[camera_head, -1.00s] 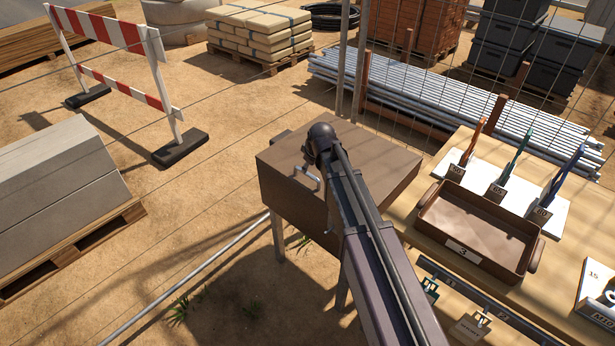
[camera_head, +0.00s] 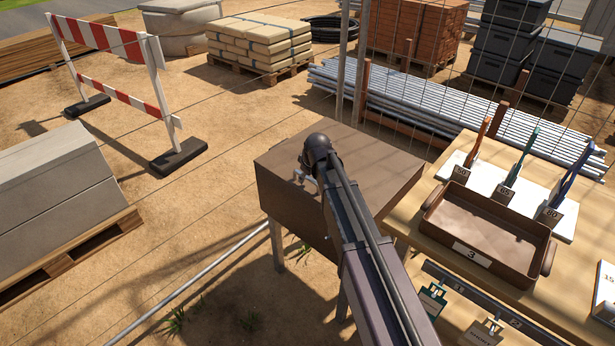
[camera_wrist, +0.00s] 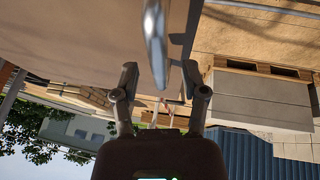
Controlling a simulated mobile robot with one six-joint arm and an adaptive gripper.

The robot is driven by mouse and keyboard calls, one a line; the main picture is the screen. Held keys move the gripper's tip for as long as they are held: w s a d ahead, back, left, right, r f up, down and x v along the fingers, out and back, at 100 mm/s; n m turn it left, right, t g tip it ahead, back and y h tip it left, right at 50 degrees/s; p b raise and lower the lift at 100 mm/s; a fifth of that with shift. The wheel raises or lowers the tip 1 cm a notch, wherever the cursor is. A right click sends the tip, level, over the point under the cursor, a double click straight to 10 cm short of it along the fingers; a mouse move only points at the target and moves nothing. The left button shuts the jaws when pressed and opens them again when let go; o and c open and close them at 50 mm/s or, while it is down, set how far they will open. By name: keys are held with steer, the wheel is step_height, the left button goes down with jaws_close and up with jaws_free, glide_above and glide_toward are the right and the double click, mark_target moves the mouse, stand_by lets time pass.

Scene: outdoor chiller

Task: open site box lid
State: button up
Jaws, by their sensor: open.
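The site box (camera_head: 355,170) is a brown box on legs in the middle of the head view. Its lid looks shut. A metal handle (camera_head: 305,180) sits on its left front face, partly covered by my arm. The box fills the upper left of the wrist view (camera_wrist: 70,35), where the shiny handle (camera_wrist: 155,45) hangs between the fingers. My gripper (camera_wrist: 162,78) is open, with one finger on each side of the handle's end. I cannot tell whether a finger touches it. In the head view my arm hides the fingers.
A wooden table with a brown tray (camera_head: 450,238) and several upright tools stands right of the box. A wire fence and metal pipes (camera_head: 450,110) lie behind. A striped barrier (camera_head: 110,75) and a pallet of grey blocks (camera_head: 50,195) stand left, with open sand between.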

jaws_close()
steer(key=shift+a+r, duration=0.15)
